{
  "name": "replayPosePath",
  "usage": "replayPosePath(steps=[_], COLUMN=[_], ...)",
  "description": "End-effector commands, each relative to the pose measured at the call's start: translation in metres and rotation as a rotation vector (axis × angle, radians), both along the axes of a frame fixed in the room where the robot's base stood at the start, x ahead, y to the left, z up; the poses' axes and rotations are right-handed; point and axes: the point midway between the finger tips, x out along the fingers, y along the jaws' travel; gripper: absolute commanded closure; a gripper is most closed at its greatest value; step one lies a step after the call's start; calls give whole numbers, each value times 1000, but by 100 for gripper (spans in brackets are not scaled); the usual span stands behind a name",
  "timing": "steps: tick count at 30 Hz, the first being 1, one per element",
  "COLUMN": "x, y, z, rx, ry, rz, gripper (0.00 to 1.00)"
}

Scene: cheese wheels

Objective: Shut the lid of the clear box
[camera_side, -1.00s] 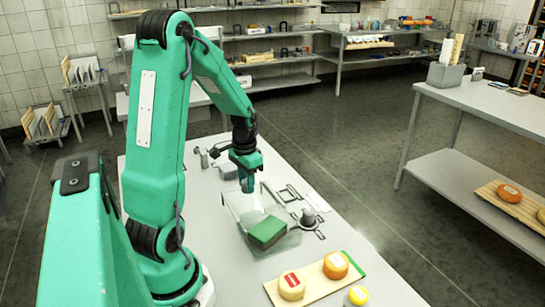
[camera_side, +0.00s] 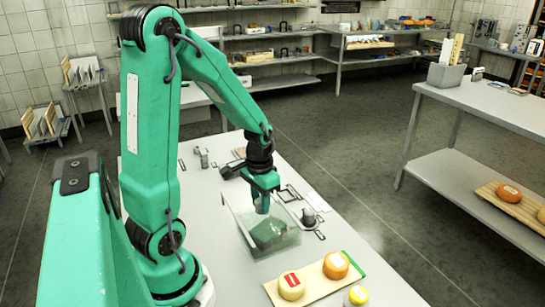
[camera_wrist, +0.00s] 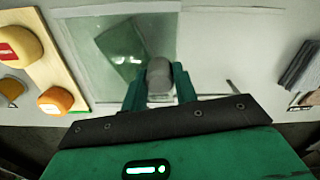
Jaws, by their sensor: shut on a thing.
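The clear box (camera_side: 285,243) stands on the grey table with a green block (camera_side: 268,232) inside, seen dimly through the clear lid (camera_side: 240,222). The block also shows through the clear pane in the wrist view (camera_wrist: 118,45). My gripper (camera_side: 262,208) is over the box, fingers pointing down at the lid. In the wrist view my gripper (camera_wrist: 158,78) is shut on a grey rounded knob (camera_wrist: 158,72) at the pane's edge. I cannot tell whether the lid lies fully flat on the box.
A dark grey piece (camera_side: 308,217) stands right of the box. Small metal parts (camera_side: 203,158) lie at the table's far end.

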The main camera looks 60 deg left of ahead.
Motion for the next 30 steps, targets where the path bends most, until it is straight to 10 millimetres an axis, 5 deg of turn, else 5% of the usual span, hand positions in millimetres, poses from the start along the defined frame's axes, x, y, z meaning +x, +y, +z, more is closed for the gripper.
replayPosePath(steps=[1, 2, 5, 20, 30], x=[0, 0, 0, 0, 1], y=[-5, -5, -5, -3, -3], z=[1, 1, 1, 7, 41], rx=[-3, -3, -3, -2, 0], ry=[5, 5, 5, 4, 1], rz=[-16, -16, -15, -12, -12], gripper=[100, 68, 50, 50, 50])
